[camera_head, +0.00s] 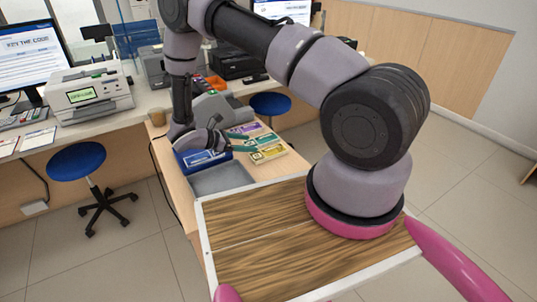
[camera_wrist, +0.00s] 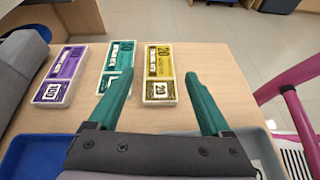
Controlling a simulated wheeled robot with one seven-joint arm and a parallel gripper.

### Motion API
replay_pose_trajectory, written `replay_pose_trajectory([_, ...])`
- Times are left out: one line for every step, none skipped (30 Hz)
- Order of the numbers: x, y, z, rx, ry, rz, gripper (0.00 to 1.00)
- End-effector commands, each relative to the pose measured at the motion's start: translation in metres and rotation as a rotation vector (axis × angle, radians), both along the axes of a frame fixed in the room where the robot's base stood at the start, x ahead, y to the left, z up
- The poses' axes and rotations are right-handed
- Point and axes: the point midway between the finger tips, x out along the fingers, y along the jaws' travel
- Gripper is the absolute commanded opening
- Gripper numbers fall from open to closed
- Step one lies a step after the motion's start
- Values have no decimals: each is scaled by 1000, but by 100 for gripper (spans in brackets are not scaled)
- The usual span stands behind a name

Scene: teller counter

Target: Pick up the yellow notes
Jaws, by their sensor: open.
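The yellow notes (camera_wrist: 158,72) are a banded bundle marked 20, lying flat on the wooden counter in the wrist view. They also show in the head view (camera_head: 268,153), at the right of the bundles. My gripper (camera_wrist: 165,83) has two green fingers, spread apart and empty. In the head view my gripper (camera_head: 217,128) is above the blue tray, left of the notes. I cannot tell its exact height over the counter.
A green bundle (camera_wrist: 119,58) lies left of the yellow notes, partly behind the left finger, and a purple bundle (camera_wrist: 62,75) lies further left. A blue tray (camera_head: 203,158) and a grey tray (camera_head: 222,179) stand nearby. Bare counter (camera_wrist: 215,65) lies right of the notes.

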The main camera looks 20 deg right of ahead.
Motion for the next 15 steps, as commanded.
replay_pose_trajectory([-2, 1, -12, -16, 17, 26, 82])
replay_pose_trajectory([-3, 2, -16, -24, 25, 38, 82])
replay_pose_trajectory([-3, 2, -22, -31, 32, 51, 82])
replay_pose_trajectory([-3, 1, -24, -36, 37, 58, 82])
replay_pose_trajectory([-3, -1, -27, -39, 40, 61, 82])
replay_pose_trajectory([-3, -5, -30, -42, 42, 66, 82])
replay_pose_trajectory([-2, -8, -32, -43, 43, 67, 82])
replay_pose_trajectory([-2, -13, -34, -44, 44, 66, 82])
replay_pose_trajectory([-1, -19, -37, -43, 44, 66, 82])
replay_pose_trajectory([0, -24, -38, -42, 45, 67, 82])
replay_pose_trajectory([1, -28, -40, -42, 44, 66, 82])
replay_pose_trajectory([2, -33, -42, -42, 43, 66, 82])
replay_pose_trajectory([3, -37, -44, -42, 42, 67, 82])
replay_pose_trajectory([3, -39, -45, -42, 42, 67, 82])
replay_pose_trajectory([4, -43, -46, -42, 42, 66, 82])
